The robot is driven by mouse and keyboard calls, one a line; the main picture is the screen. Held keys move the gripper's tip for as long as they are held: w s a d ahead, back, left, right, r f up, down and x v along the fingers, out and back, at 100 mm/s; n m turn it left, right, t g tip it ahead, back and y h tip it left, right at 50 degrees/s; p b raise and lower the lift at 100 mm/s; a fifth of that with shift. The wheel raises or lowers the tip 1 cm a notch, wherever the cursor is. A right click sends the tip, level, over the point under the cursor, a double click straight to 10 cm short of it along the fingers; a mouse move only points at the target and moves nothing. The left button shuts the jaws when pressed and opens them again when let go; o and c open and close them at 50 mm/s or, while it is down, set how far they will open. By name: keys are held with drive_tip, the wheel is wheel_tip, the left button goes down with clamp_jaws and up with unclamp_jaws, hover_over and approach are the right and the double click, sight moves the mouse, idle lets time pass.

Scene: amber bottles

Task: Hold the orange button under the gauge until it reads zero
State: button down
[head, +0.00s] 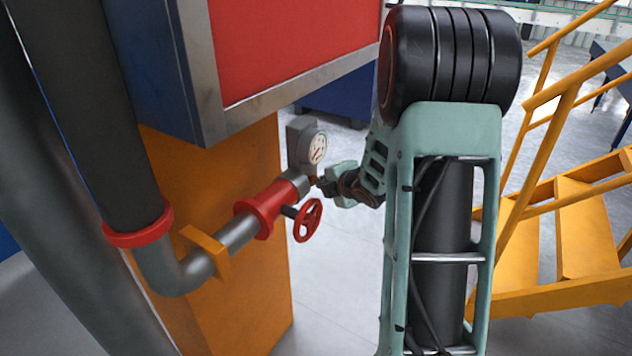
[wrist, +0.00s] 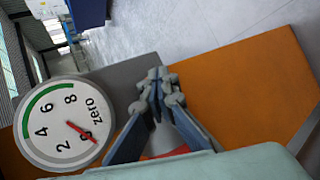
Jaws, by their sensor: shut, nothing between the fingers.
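The round white gauge (head: 318,148) sits on a grey housing at the end of the pipe. It also shows large in the wrist view (wrist: 58,118), turned sideways, with its red needle on or very near the 0 mark by the word "zero". My gripper (head: 322,186) is just below the gauge in the head view. In the wrist view its fingertips (wrist: 156,84) are together, with nothing between them, over the grey housing (wrist: 125,75) beside the gauge. I cannot make out the orange button; the fingertips may hide it. I cannot tell whether they touch it.
A red handwheel (head: 307,220) and red flange (head: 262,208) are on the pipe just below and left of my gripper. An orange cabinet (head: 235,280) stands behind the pipe. Yellow stairs (head: 580,225) stand at the right, behind my arm. Grey floor is clear between.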

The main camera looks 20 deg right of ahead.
drive_tip(key=shift+s+d, duration=0.5)
drive_tip(key=shift+s, duration=0.2)
drive_tip(key=s+d, duration=0.1)
drive_tip(key=s, duration=0.1)
drive_tip(key=s+d, duration=0.2)
idle(0.3)
drive_tip(key=shift+w+r, duration=0.1)
